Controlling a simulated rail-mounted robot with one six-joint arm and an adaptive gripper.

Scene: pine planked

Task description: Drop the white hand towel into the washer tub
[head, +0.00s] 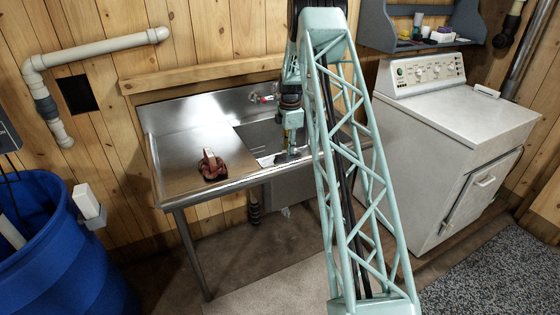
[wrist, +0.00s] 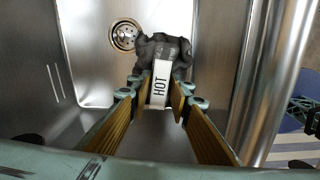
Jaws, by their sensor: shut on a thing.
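My gripper (wrist: 161,97) is down in the steel sink basin (wrist: 215,40), shut on a white piece marked HOT (wrist: 160,83). A dark grey crumpled thing (wrist: 163,47) lies just beyond the fingertips; I cannot tell whether it is joined to the white piece. In the head view my gripper (head: 293,143) is low over the sink, partly hidden by the arm. The white washer (head: 435,150) stands to the right of the sink; no open tub shows. I cannot make out a white hand towel in either view.
A dark red object (head: 212,164) sits on the steel drainboard (head: 180,150) left of the basin. The basin has a drain (wrist: 124,36) and raised walls. A blue barrel (head: 62,255) stands at the left. A grey shelf (head: 400,12) with small items hangs above the washer.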

